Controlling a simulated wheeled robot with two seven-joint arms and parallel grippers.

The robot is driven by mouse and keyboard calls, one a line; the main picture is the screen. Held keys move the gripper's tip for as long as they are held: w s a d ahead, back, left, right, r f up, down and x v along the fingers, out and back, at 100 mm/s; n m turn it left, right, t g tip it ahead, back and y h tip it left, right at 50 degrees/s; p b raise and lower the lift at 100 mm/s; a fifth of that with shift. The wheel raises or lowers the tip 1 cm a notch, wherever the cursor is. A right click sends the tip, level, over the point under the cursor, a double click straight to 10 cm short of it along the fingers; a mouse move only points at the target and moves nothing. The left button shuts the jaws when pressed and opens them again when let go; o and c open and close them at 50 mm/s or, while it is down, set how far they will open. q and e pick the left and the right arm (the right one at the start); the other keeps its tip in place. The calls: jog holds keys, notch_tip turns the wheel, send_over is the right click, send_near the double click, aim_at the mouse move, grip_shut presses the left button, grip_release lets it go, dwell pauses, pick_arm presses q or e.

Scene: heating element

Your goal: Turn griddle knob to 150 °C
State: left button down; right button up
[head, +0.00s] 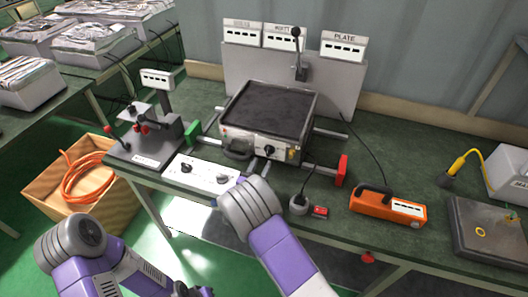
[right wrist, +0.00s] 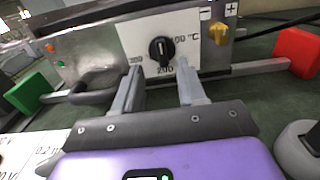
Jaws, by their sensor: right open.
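The griddle (head: 268,112) is a dark flat plate on a metal body on the bench. Its black knob (head: 268,150) is on the white front panel and also shows in the right wrist view (right wrist: 161,50). A white mark on it points roughly up. "100 °C" and "200" are printed around it; the exact setting is hard to read. My right gripper (right wrist: 158,78) is open, its two fingers below and either side of the knob, apparently not touching it.
A white box with two knobs (head: 200,175) lies left of my right wrist. A red block (head: 342,170) and a green block (head: 193,133) flank the griddle. An orange device (head: 388,204) stands to the right. A yellow knob (right wrist: 217,31) sits near the griddle knob.

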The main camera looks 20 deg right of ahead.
aim_at(268, 153)
jog(key=shift+x, duration=2.6)
jog(key=shift+d, duration=0.15)
grip_shut()
